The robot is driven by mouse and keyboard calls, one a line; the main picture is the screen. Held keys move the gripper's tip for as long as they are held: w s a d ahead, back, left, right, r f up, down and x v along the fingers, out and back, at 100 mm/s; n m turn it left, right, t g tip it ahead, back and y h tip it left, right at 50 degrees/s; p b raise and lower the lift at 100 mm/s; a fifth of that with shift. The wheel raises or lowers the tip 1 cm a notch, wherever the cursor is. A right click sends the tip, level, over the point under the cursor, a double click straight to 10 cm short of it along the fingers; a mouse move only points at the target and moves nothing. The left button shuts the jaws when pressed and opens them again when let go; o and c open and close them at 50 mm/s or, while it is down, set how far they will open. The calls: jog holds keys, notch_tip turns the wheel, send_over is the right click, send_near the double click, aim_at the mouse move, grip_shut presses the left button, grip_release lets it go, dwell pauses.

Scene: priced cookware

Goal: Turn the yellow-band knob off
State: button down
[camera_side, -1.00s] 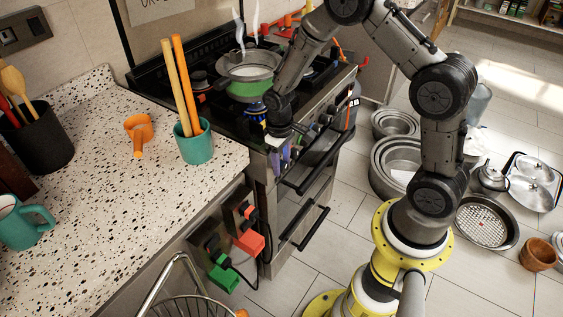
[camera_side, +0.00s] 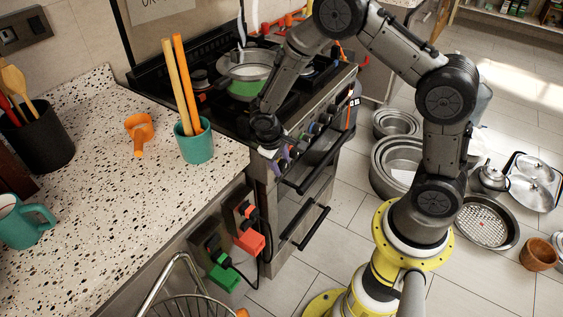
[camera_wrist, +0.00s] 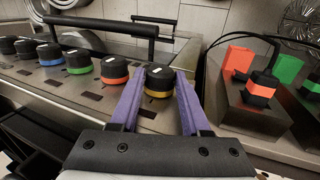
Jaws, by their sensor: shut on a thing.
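The yellow-band knob (camera_wrist: 158,84) is black with a yellow ring and a short white mark on top. It is the nearest in a row on the steel stove panel (camera_wrist: 60,85). My gripper (camera_wrist: 159,88) has purple fingers, one on each side of this knob, and is shut on it. In the side view my gripper (camera_side: 279,160) is at the near end of the stove front, where the arm hides most of the yellow-band knob.
Along the row are an orange-band knob (camera_wrist: 115,69), a green-band knob (camera_wrist: 78,62) and several more. Red and green plugs (camera_side: 249,242) sit beside the stove. A steaming pot (camera_side: 245,75) stands on the stove. A black oven handle (camera_side: 315,160) juts out in front.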

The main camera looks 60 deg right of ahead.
jog(key=shift+a+h, duration=0.25)
jog(key=shift+h, duration=1.15)
jog(key=shift+c, duration=1.9)
grip_release()
jog(key=shift+f, duration=0.1)
jog(key=v, duration=1.4)
jog(key=shift+f, duration=0.15)
jog(key=shift+a, duration=0.15)
